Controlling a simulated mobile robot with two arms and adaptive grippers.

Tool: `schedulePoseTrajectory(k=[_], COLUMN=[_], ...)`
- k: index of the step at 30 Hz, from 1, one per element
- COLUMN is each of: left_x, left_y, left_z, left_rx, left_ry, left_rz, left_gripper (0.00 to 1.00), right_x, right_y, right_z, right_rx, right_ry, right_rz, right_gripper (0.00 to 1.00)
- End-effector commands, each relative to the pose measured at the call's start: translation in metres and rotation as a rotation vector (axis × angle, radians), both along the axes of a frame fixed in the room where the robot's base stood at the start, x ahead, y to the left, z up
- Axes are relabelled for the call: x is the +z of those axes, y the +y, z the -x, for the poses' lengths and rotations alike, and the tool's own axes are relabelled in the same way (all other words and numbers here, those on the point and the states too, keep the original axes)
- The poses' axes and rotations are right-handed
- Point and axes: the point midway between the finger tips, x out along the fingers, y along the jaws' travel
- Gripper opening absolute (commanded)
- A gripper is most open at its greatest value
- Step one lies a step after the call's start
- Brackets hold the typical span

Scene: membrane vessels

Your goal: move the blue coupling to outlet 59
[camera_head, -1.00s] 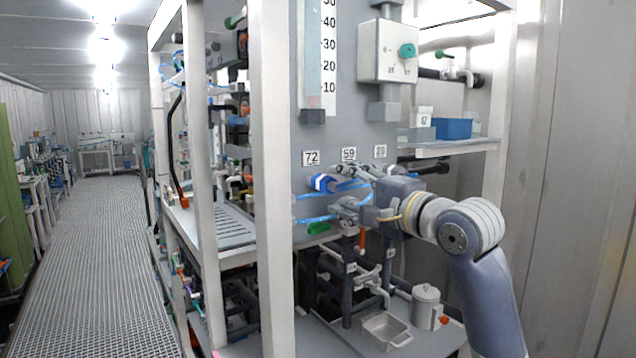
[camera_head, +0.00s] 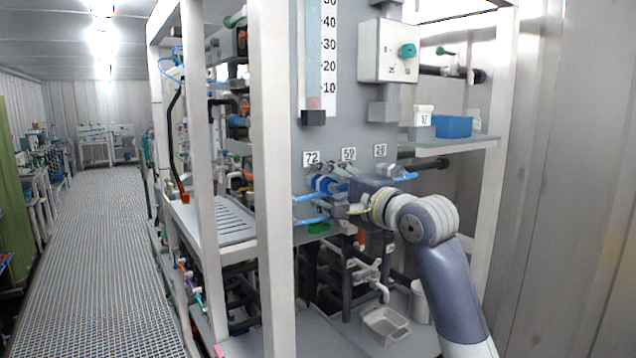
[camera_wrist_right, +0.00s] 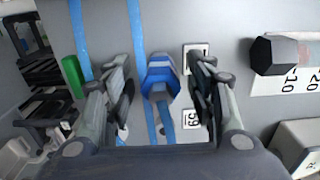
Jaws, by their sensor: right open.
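The blue coupling (camera_head: 325,184) with a pale band sits at the panel below label 72 (camera_head: 312,158). In the right wrist view the coupling (camera_wrist_right: 160,80) shows between the two fingers of my right gripper (camera_wrist_right: 160,68), with visible gaps on both sides. My right gripper (camera_head: 333,194) is open in front of the panel in the head view. Label 59 (camera_head: 348,154) is on the panel to the right of 72; in the wrist view it shows (camera_wrist_right: 191,118) near the right finger. The outlet under 59 is mostly hidden by my gripper. My left gripper is not in view.
Blue hoses (camera_head: 310,221) run along the panel by the gripper. A green piece (camera_head: 319,228) lies below them. Label 20 (camera_head: 380,150) is further right. A white post (camera_head: 270,180) stands left.

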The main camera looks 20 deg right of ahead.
Motion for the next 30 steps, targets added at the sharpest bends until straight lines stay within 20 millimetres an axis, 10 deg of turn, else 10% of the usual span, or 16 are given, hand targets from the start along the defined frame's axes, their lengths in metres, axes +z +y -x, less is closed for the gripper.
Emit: schedulePoseTrajectory(k=[30], left_x=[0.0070], left_y=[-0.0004], left_z=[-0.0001], left_rx=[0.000], left_ry=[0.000], left_rz=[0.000], left_gripper=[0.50], right_x=[0.0008], right_y=[-0.0001], right_z=[0.0002], right_rx=[0.000], right_ry=[0.000], right_rz=[0.000], right_gripper=[0.51])
